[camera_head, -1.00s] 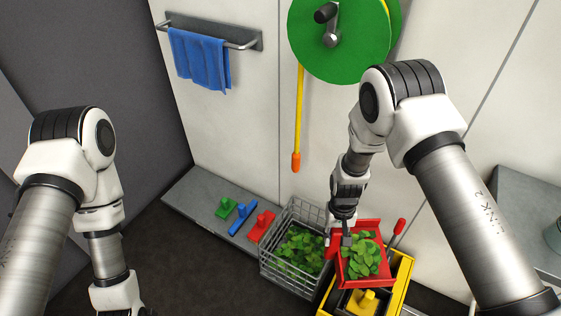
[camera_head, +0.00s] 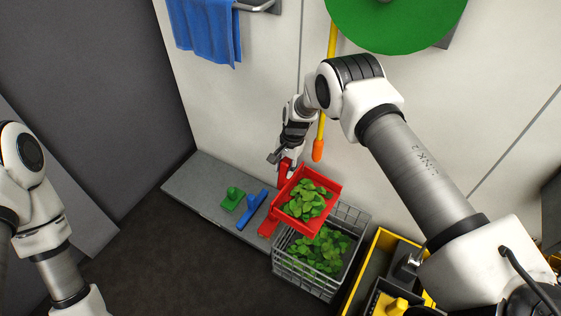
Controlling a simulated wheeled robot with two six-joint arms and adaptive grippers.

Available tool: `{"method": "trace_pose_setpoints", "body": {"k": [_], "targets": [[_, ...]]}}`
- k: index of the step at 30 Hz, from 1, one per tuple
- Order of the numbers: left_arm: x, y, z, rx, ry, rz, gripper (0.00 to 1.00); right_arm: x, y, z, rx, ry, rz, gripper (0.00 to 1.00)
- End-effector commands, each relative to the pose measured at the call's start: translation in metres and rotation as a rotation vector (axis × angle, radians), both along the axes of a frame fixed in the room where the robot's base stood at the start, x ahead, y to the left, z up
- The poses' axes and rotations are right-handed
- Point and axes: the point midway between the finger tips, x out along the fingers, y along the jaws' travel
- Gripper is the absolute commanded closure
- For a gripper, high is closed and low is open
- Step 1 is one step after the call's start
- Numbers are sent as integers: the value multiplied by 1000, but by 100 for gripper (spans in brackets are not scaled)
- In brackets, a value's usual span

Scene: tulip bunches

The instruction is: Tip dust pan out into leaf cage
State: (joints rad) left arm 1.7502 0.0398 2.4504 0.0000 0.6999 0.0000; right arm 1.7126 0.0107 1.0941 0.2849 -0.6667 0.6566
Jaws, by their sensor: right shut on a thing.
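The red dust pan (camera_head: 325,180) hangs in the air, over the back left part of the leaf cage as seen from the head. Green leaves (camera_head: 306,200) lie in the pan, which looks roughly level. My right gripper (camera_head: 286,160) is shut on the pan's red handle at the pan's upper left. The leaf cage (camera_head: 300,277) is a grey wire basket with more green leaves (camera_head: 320,250) inside; the pan hides part of its back left rim. My left arm shows at the left edge, but its gripper is out of the picture.
A grey ledge (camera_head: 190,190) holds a green tool (camera_head: 232,200), a blue tool (camera_head: 252,208) and a red one (camera_head: 268,226). A yellow-edged crate (camera_head: 363,270) stands right of the cage. A green reel (camera_head: 395,22) and blue towel (camera_head: 205,30) hang on the wall.

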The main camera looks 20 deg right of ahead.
Motion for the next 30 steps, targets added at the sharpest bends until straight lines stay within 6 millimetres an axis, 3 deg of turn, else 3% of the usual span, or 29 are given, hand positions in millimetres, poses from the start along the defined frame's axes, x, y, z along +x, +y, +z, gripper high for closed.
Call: {"method": "trace_pose_setpoints", "body": {"k": [1,2,3,6,9,30], "targets": [[0,0,16,0,0,0,50,-4,-3,10,9,-12,-4,100],[0,0,21,0,0,0,50,-6,-5,11,12,-22,-4,100],[1,0,11,0,-1,0,50,-10,-9,4,40,-45,-7,100],[0,0,8,0,0,0,50,-22,-18,6,82,-110,-13,100],[0,0,-17,0,0,0,50,-21,-20,-1,97,-131,-6,100],[0,0,-117,0,0,0,50,-43,-38,6,195,-259,-7,100]]}}
